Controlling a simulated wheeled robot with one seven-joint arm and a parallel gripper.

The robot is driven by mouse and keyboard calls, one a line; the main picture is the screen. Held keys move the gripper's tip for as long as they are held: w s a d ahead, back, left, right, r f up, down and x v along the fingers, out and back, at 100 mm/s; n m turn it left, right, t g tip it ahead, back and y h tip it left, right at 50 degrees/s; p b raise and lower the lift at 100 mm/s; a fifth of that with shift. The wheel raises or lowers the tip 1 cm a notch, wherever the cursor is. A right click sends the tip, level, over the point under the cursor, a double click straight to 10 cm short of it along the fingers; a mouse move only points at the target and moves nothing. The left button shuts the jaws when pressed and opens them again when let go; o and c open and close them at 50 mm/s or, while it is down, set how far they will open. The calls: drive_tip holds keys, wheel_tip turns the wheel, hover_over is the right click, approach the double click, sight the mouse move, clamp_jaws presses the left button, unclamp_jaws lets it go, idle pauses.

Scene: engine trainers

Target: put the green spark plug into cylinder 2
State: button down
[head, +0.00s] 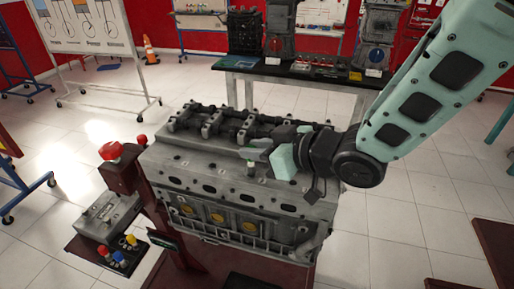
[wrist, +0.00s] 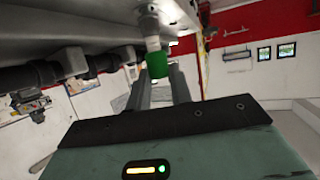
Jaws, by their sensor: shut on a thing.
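The engine block (head: 215,180) stands in the middle of the head view, with dark shaft parts along its top. My gripper (head: 250,154) is over the right part of the block's top, reaching in from the right. It is shut on the green spark plug (head: 251,168), which shows small and upright below the fingertips, close to the top face. In the wrist view, the plug's green end (wrist: 156,62) is at the fingertips (wrist: 157,76), and its pale body runs toward the block's surface (wrist: 90,22). The plug's tip and the hole under it are hidden; I cannot tell which cylinder it is.
A tray (head: 122,262) with red, blue and yellow-capped plugs sits at the lower left, beside a grey metal plate (head: 108,215). A red knob (head: 110,151) stands by the block's left end.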

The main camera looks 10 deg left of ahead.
drive_tip(key=shift+f+b, duration=0.3)
drive_tip(key=shift+b, duration=0.05)
idle(0.3)
drive_tip(key=c, duration=1.2)
unclamp_jaws()
drive_tip(key=shift+o, duration=0.2)
